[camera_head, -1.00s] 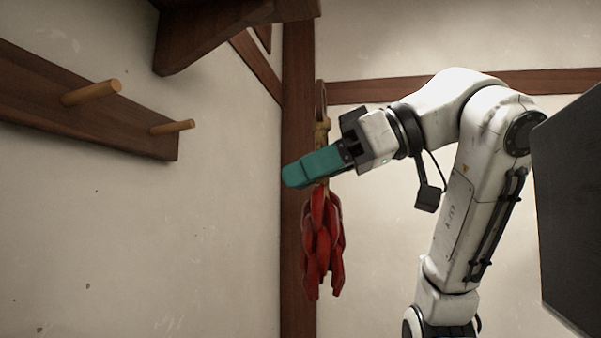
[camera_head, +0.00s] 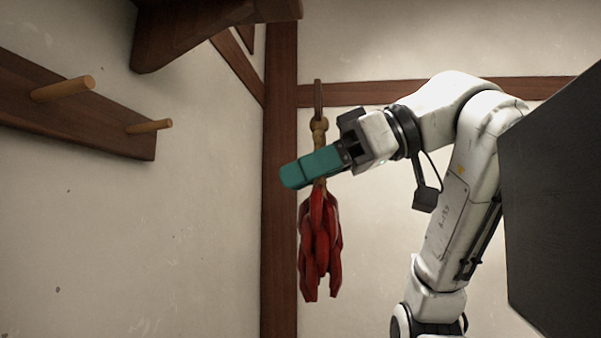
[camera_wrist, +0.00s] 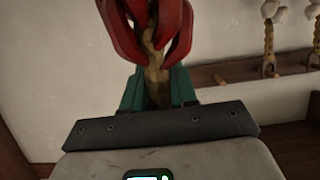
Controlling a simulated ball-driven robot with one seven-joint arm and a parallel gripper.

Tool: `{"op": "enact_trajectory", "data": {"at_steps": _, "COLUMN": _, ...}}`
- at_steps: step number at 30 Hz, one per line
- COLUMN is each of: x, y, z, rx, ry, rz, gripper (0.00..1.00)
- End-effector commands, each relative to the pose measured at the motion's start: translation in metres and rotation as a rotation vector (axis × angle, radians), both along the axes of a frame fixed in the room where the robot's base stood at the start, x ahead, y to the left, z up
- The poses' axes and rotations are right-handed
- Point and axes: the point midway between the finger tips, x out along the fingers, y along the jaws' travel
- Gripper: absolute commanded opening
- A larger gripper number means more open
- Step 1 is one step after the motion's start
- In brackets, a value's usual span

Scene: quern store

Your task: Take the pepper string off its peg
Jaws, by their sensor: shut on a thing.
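The pepper string (camera_head: 320,245) is a bunch of red peppers on a tan cord with a loop at its top. It hangs upright from my gripper (camera_head: 302,170), whose teal fingers are shut on the cord just above the peppers. In the wrist view the cord (camera_wrist: 153,85) runs between the two fingers, with red peppers (camera_wrist: 178,28) beyond them. In the head view the string is clear of the wooden pegs (camera_head: 64,88) at the left, and the loop is on no peg that I see. The fingers partly hide the cord.
A dark wooden peg rail (camera_head: 25,105) with bare pegs is on the left wall. A dark bracket (camera_head: 190,35) juts out above. A dark panel (camera_head: 555,200) fills the right side. In the wrist view, pale bulbs on cords (camera_wrist: 270,30) show near another rail (camera_wrist: 240,68).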

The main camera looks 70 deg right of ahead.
Motion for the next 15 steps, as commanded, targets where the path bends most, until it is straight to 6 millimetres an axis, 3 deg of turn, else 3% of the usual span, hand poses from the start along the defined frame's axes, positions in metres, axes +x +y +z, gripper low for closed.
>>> {"op": "enact_trajectory", "data": {"at_steps": 15, "x": -0.038, "y": -0.008, "z": 0.0, "rx": 0.0, "ry": -0.002, "rz": -0.003, "gripper": 0.0}}
